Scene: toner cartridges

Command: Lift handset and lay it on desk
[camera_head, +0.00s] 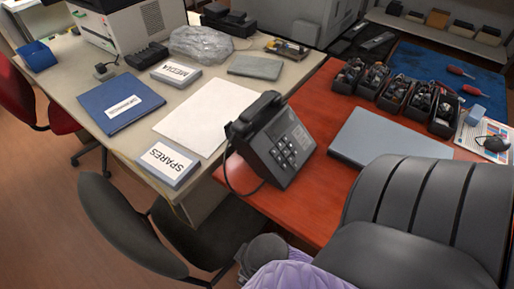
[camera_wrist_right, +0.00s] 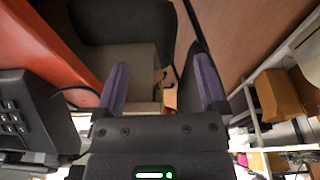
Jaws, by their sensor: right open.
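A dark desk phone (camera_head: 283,150) with light keys stands tilted at the left edge of the red desk (camera_head: 300,205) in the head view. Its black handset (camera_head: 254,113) lies along its upper left side, and a cord loops down at its left. In the right wrist view, the phone (camera_wrist_right: 35,115) shows at the left with its keypad. My right gripper (camera_wrist_right: 162,88) is open, with two purple fingers apart and nothing between them. It is to the right of the phone in that view. My left gripper is not in view.
A closed grey laptop-like slab (camera_head: 388,138) and black bins (camera_head: 390,90) of parts lie on the red desk. A beige desk (camera_head: 135,140) holds a blue folder (camera_head: 120,103), a SPARES box (camera_head: 168,163) and a white sheet (camera_head: 207,115). A dark chair (camera_head: 130,230) stands at lower left.

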